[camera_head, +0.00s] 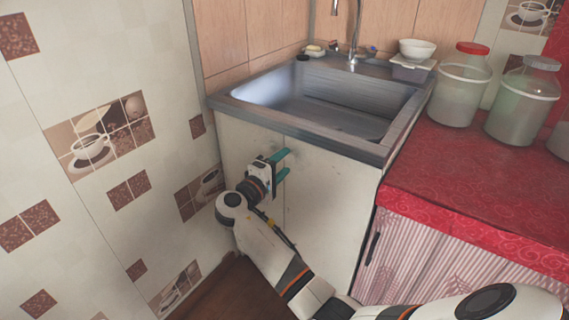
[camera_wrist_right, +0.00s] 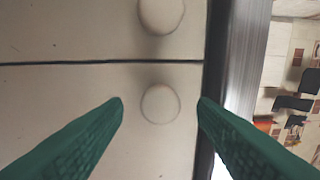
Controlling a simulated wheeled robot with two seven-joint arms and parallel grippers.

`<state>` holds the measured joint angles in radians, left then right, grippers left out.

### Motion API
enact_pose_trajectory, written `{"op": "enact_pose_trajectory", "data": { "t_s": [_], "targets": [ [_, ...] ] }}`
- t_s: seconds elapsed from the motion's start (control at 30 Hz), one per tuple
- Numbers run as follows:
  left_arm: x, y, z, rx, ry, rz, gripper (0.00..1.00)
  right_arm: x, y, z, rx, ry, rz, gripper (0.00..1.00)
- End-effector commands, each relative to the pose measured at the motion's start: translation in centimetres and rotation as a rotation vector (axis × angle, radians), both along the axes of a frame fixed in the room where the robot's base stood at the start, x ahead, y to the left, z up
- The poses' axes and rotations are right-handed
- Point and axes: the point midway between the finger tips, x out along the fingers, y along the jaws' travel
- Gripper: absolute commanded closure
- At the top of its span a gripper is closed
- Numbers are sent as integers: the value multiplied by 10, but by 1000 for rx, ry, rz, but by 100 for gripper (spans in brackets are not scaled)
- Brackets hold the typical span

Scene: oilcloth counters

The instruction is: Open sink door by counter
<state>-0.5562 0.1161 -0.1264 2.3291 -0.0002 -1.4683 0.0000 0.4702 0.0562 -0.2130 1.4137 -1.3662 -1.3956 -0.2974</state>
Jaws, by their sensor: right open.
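The sink cabinet has two pale doors under the steel sink, a left door (camera_head: 236,150) and a right door (camera_head: 325,205). Both look shut, with a thin seam between them. My right gripper (camera_head: 287,163) is open in front of the doors near the seam, one green finger above the other. In the right wrist view, a round pale knob (camera_wrist_right: 160,103) lies between the open fingers, apart from both in the picture. A second knob (camera_wrist_right: 161,14) is across the seam. The knobs are not clear in the head view. My left gripper is not in view.
The steel sink (camera_head: 300,125) overhangs the doors; its dark rim also shows in the right wrist view (camera_wrist_right: 222,60). A tiled wall (camera_head: 90,200) stands close on the left. A red-covered counter (camera_head: 480,180) with jars (camera_head: 460,95) and a striped curtain (camera_head: 430,260) is on the right.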

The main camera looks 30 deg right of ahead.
Motion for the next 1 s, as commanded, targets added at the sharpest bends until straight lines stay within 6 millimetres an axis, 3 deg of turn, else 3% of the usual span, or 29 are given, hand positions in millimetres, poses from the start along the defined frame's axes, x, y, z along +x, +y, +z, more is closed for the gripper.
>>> {"op": "enact_pose_trajectory", "data": {
  "t_s": [0.13, 0.43, 0.77, 1.0],
  "targets": [
    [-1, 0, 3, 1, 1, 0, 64, 4, -11, 0, -1, -1, -1, 47],
    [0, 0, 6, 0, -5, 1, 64, 5, -12, 0, 0, -1, 0, 47],
    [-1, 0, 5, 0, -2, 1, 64, 5, -12, 0, 0, -1, 0, 100],
    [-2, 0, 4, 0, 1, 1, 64, 6, -11, 0, 1, -1, 9, 100]
  ]
}}
